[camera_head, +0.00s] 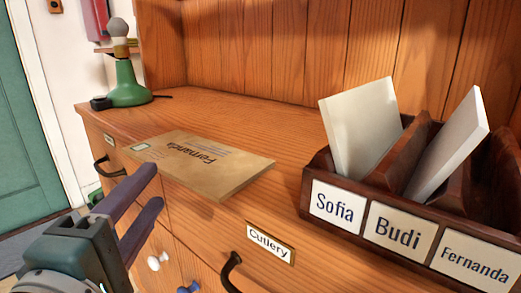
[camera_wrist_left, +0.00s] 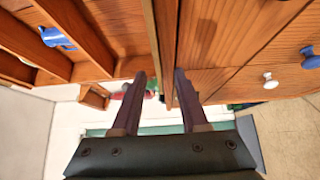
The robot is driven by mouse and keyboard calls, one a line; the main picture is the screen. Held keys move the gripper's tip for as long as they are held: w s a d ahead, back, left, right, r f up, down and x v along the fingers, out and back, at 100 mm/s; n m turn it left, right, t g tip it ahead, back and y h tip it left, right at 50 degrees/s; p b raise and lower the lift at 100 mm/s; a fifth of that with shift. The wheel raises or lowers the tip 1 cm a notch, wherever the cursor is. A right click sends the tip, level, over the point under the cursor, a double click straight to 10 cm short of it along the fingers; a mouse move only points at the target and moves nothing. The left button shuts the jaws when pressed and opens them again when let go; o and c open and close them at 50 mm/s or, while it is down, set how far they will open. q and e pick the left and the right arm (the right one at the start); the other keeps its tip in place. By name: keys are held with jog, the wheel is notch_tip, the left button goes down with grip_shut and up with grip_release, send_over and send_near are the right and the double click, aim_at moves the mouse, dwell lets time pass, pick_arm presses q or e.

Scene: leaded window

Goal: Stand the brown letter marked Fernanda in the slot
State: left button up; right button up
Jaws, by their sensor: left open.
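The brown letter marked Fernanda (camera_head: 200,165) lies flat on the wooden dresser top, its near edge sticking out past the front edge. Its writing is upside down in the head view. My left gripper (camera_head: 155,186) is open and empty, just in front of the letter's near left part, its fingers pointing toward it. The left wrist view shows both fingers (camera_wrist_left: 160,76) apart, with a thin edge-on strip between them, which I cannot tell for sure as letter or board. The dark wooden rack (camera_head: 313,185) has a slot labelled Fernanda (camera_head: 476,262) at the right; no letter shows there.
White letters lean in the rack's Sofia slot (camera_head: 362,130) and Budi slot (camera_head: 450,145). A green lamp (camera_head: 127,85) stands at the back left. Drawers with a black handle (camera_head: 231,270) and a white knob (camera_head: 158,260) are below. The dresser top behind the letter is clear.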

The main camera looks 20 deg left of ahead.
aim_at(163, 172)
pick_arm(q)
jog(key=x, duration=0.4)
jog(key=shift+w+r, duration=0.2)
jog(key=shift+w, duration=0.2)
grip_shut()
